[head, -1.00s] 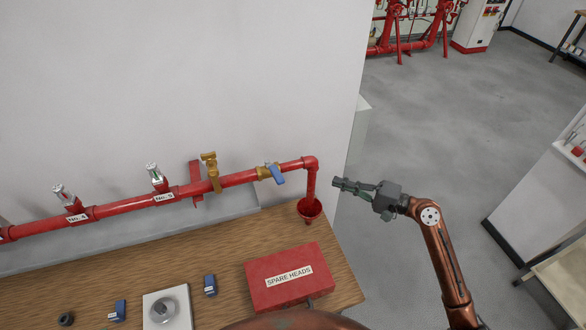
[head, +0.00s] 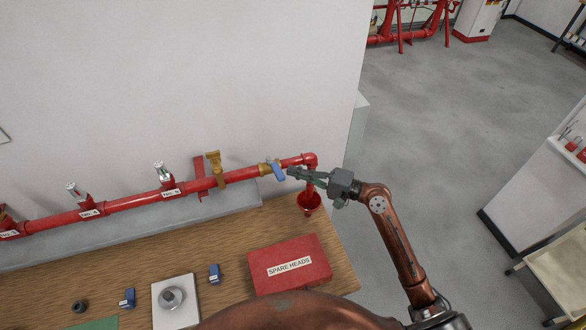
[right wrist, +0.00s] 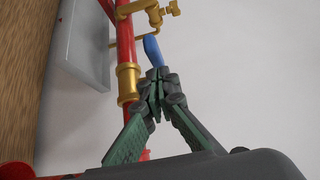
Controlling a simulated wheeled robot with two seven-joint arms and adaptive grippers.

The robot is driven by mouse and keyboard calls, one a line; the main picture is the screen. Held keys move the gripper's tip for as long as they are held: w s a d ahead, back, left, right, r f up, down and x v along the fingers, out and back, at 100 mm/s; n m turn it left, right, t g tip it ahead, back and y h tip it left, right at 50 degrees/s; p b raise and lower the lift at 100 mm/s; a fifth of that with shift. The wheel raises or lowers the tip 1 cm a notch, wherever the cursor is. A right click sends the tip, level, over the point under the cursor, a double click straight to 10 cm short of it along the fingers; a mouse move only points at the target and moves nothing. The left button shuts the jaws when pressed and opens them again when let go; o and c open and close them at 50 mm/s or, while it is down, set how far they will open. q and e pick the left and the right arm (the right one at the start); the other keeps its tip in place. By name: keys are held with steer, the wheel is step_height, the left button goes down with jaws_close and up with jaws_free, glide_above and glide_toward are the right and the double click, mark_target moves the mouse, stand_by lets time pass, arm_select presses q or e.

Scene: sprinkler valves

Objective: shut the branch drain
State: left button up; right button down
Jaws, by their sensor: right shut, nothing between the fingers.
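The drain valve is a brass body (head: 265,169) with a blue lever (head: 278,173), near the right end of the red pipe. The lever slants across the pipe, down and to the right. My right gripper (head: 291,172) is shut and empty, its tips close to the lever's right side. In the right wrist view the gripper (right wrist: 157,80) has its tips just below the blue lever (right wrist: 152,50). I cannot tell whether they touch it. My left gripper is not in view.
The pipe (head: 130,201) runs along the wall, with another brass valve (head: 214,165) and several sprinkler heads. It bends down at the right over a red funnel (head: 309,201). A red spare heads box (head: 290,265) lies on the wooden table (head: 225,241) below.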

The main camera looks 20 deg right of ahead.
mark_target(284, 175)
steer(key=shift+a, duration=0.45)
steer(key=shift+f, duration=0.1)
steer(key=shift+s, duration=0.1)
steer(key=shift+s+a+p, duration=0.3)
steer(key=shift+a+p, duration=0.3)
steer(key=shift+a, duration=0.35)
